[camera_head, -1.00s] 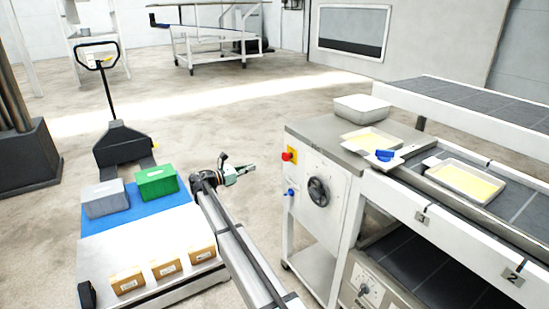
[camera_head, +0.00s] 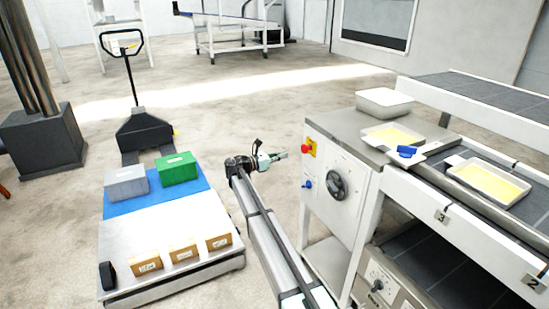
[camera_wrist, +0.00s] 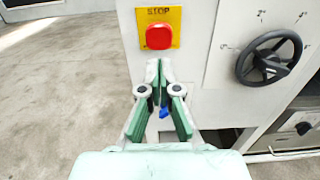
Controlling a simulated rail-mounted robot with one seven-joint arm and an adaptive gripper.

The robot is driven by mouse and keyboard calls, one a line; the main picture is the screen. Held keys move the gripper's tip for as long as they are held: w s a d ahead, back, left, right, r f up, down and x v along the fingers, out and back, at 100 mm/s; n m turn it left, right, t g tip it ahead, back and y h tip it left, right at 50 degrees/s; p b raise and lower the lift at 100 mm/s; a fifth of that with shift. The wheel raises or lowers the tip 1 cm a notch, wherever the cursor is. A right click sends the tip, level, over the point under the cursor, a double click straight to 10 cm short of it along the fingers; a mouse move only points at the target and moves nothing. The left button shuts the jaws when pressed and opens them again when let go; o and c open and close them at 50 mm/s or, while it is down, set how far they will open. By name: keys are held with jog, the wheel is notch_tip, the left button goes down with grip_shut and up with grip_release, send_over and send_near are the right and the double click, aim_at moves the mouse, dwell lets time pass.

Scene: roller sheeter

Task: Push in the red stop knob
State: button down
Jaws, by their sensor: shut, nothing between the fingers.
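The red stop knob (camera_head: 306,149) sits on a yellow plate on the left edge of the machine's front panel. In the wrist view the knob (camera_wrist: 158,36) is at upper centre, with "STOP" printed above it. My gripper (camera_head: 284,155) is shut and empty, left of the knob and at about its height in the head view. In the wrist view the gripper's fingertips (camera_wrist: 158,64) point up toward the knob from just below it in the picture. A gap to the knob shows in the head view.
A black handwheel (camera_head: 337,185) is on the same panel, right of the knob. A blue knob (camera_head: 307,184) sits below the stop knob. A platform cart (camera_head: 120,248) with boxes stands at left.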

aim_at(303, 148)
jog(key=x, duration=0.7)
jog(key=shift+w+d+p, duration=0.15)
jog(key=shift+d+p, duration=0.2)
jog(key=shift+p, duration=0.05)
jog(key=shift+p+x, duration=0.35)
jog(key=shift+x, duration=0.6)
jog(key=shift+r, duration=0.15)
jog(key=v, duration=1.5)
jog(key=shift+w, duration=0.1)
